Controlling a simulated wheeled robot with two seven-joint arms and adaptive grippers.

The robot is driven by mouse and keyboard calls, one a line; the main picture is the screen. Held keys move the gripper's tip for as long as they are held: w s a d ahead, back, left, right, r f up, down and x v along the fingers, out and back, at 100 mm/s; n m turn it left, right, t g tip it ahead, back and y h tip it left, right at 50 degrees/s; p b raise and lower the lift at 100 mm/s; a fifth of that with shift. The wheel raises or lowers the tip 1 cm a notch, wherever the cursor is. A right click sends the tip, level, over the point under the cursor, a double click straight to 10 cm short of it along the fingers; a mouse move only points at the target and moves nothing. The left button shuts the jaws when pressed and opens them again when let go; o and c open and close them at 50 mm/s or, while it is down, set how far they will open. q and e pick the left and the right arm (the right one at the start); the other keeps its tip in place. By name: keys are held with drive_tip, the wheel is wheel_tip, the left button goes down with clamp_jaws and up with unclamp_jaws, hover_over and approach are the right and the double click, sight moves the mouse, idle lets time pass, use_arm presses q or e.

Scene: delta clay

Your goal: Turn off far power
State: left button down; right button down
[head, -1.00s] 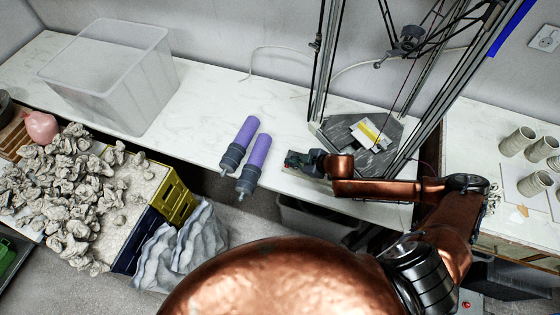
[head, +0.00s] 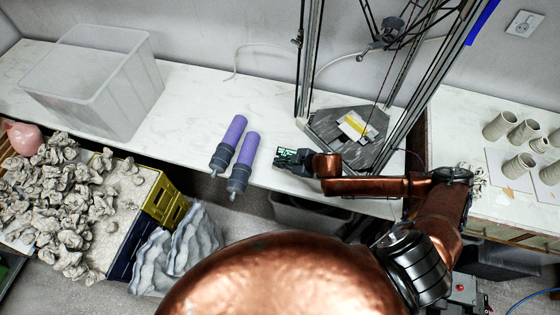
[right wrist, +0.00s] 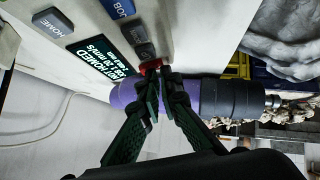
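My right gripper (head: 290,156) is at the front edge of the white worktop, left of the delta printer's base (head: 320,132). In the right wrist view, its two green-padded fingers (right wrist: 156,76) come together at the tips, with no object seen held between them. A red knob or button (right wrist: 150,64) shows right at the tips; I cannot tell whether they touch it. Beside it are a lit display (right wrist: 100,62) reading "NOT HOMED", a grey HOME key (right wrist: 54,20) and a blue JOB key (right wrist: 118,8). My left gripper is out of view.
Two purple cylinders (head: 234,130) with dark ends lie left of the gripper. A clear bin (head: 90,85) stands at the back left. A small box with a red button (head: 460,287) is low at right. Several clay cups (head: 500,125) stand on the right table.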

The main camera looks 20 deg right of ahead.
drive_tip(key=shift+s+p, duration=0.4)
drive_tip(key=shift+p, duration=0.2)
drive_tip(key=a+r+p+v, duration=0.2)
drive_tip(key=p+v, duration=0.2)
drive_tip(key=v, duration=0.8)
drive_tip(key=shift+w+p, duration=0.15)
drive_tip(key=shift+p, duration=0.25)
drive_tip(key=shift+a+r, duration=0.1)
